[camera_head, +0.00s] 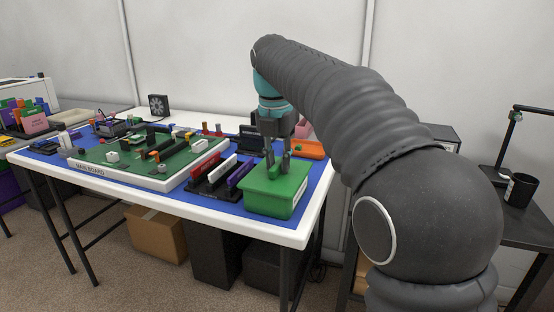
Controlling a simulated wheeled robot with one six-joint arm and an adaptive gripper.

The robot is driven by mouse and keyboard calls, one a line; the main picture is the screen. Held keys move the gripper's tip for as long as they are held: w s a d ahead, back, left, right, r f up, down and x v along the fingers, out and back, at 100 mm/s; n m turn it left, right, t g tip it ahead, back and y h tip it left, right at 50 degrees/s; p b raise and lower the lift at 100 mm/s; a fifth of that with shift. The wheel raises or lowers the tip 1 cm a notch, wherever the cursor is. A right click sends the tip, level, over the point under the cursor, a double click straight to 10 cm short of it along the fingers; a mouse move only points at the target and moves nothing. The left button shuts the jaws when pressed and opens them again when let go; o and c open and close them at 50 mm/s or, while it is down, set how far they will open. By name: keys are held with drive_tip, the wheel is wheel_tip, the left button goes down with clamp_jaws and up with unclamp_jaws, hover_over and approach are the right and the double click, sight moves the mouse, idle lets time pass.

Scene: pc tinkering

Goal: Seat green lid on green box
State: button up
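The green box (268,207) stands at the front right corner of the blue-topped table, with a pale label on its right side. A flat green top that looks like the green lid (258,180) covers it. I cannot tell if the lid lies fully flush. My gripper (277,168) points straight down over the lid's middle, its two fingertips at or just above the top surface. A small gap shows between the fingers. Any handle between them is too small to make out, so I cannot tell whether they hold it.
A black rack (213,181) with upright cards stands close to the box's left. The large green main board (140,158) fills the table's middle. An orange tray (308,149) lies behind the box. The table's white edge (225,224) runs just in front.

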sight(276, 164)
drive_tip(key=o, duration=0.6)
drive_tip(key=shift+c, duration=0.2)
wheel_tip(276, 164, up, 3)
drive_tip(key=p, duration=0.3)
drive_tip(key=shift+s+f, duration=0.1)
drive_tip(key=shift+s, duration=0.05)
drive_tip(key=shift+s+a+r, duration=0.1)
drive_tip(key=shift+s+r, duration=0.05)
drive_tip(key=shift+r, duration=1.05)
drive_tip(key=shift+s+a+r, duration=0.1)
drive_tip(key=shift+r, duration=1.25)
